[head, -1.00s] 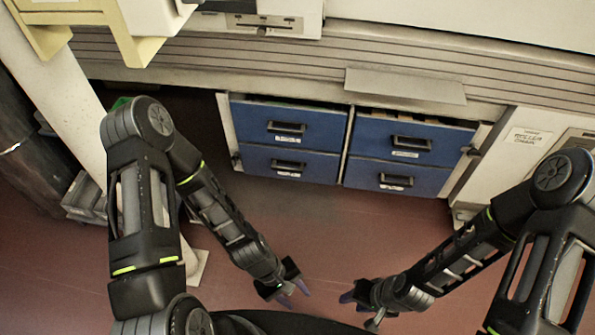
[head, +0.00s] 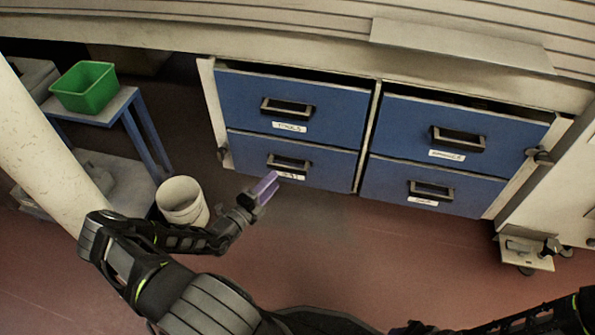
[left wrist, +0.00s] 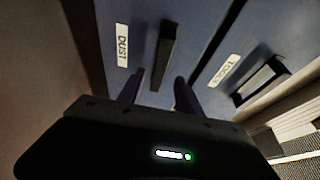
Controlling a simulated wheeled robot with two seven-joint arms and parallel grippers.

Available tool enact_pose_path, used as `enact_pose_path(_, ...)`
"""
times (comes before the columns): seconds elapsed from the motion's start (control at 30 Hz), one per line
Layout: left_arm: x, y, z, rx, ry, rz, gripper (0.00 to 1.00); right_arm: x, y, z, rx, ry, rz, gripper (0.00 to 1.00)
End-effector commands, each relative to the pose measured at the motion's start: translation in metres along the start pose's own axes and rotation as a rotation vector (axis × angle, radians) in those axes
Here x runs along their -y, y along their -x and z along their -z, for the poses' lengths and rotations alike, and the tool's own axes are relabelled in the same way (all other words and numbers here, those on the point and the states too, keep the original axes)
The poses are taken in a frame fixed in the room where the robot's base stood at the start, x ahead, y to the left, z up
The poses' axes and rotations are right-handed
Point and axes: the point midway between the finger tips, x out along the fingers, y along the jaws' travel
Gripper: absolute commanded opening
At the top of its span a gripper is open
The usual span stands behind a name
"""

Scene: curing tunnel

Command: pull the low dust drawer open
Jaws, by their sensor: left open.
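The low dust drawer (head: 240,150) is the blue lower-left one in the cabinet and looks shut, flush with its frame. Its dark bar handle (head: 288,162) and white label show in the head view. In the left wrist view the label reads DUST, beside the handle (left wrist: 166,55). My left gripper (head: 268,186) is open and empty, just in front of the drawer and slightly below the handle. In the left wrist view its two fingers (left wrist: 158,88) point at the handle, apart from it as far as I can tell. My right gripper is out of view.
The drawer above (head: 235,92) is labelled TOOLS in the wrist view. Two more blue drawers stand to the right. A whitish bucket (head: 182,203) stands close to my left forearm. A green bin (head: 84,88) sits on a blue-legged table. The floor before the drawers is clear.

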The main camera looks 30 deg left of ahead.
Motion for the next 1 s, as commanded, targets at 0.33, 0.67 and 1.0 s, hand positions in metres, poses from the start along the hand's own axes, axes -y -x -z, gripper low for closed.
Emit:
enact_pose_path(0.33, 0.0, -0.006, 0.002, -0.007, -0.004, -0.002, 0.42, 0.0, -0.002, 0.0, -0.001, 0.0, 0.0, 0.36)
enact_pose_path(0.67, -0.002, -0.051, 0.004, -0.009, -0.005, 0.0, 0.42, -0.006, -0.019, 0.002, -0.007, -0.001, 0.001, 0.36)
enact_pose_path(1.0, 0.0, -0.079, 0.003, -0.007, -0.005, -0.003, 0.42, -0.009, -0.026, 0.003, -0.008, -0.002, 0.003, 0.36)
